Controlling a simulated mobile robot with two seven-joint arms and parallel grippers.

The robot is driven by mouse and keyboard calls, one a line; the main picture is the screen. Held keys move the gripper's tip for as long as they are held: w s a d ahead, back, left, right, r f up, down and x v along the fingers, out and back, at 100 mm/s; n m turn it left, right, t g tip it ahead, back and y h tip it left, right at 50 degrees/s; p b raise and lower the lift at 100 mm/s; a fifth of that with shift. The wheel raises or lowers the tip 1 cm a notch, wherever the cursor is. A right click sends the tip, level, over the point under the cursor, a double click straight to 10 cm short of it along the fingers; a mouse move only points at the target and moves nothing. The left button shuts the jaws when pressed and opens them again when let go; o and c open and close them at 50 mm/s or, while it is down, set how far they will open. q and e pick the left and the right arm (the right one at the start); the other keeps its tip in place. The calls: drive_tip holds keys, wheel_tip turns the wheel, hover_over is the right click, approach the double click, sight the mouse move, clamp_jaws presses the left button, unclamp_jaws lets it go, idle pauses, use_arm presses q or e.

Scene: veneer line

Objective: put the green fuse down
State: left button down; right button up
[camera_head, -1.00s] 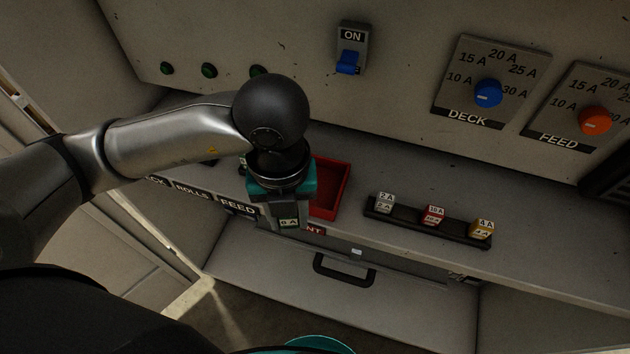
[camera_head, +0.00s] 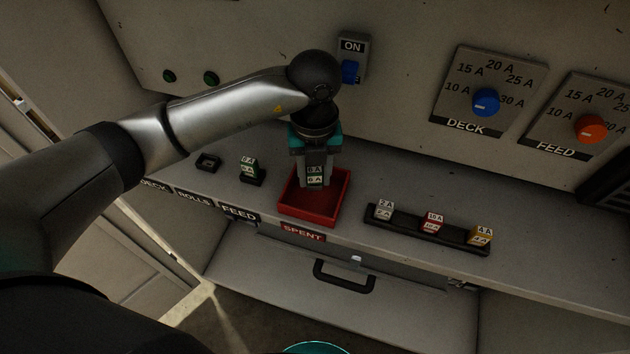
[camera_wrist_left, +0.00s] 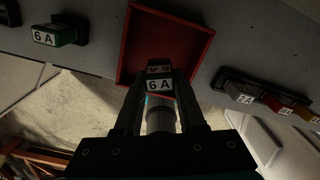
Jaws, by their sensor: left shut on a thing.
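I cannot tell whether the fuse touches the tray floor. The left wrist view also shows the fuse (camera_wrist_left: 159,84) between the fingers, with the red tray (camera_wrist_left: 205,50) behind it. No other fuse shows in the tray. My right gripper is not in view.
Another green fuse (camera_head: 250,172) stands in the holder above the FEED label. An empty socket (camera_head: 208,162) is to its left. A black rack (camera_head: 460,240) right of the tray holds white, red and yellow fuses. A blue switch (camera_head: 350,72) is behind my wrist.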

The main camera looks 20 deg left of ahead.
sight(315, 189)
use_arm(q)
wheel_tip(315, 189, down, 3)
drive_tip(key=shift+w+f, duration=0.15)
drive_tip(key=shift+f, duration=0.05)
drive_tip(key=shift+f, duration=0.1)
drive_tip(key=c, duration=0.5)
unclamp_jaws()
drive_tip(key=shift+r, duration=0.2)
wheel_tip(315, 189, up, 12)
drive_tip(key=shift+f+p, duration=0.1)
drive_tip(key=shift+p, duration=0.2)
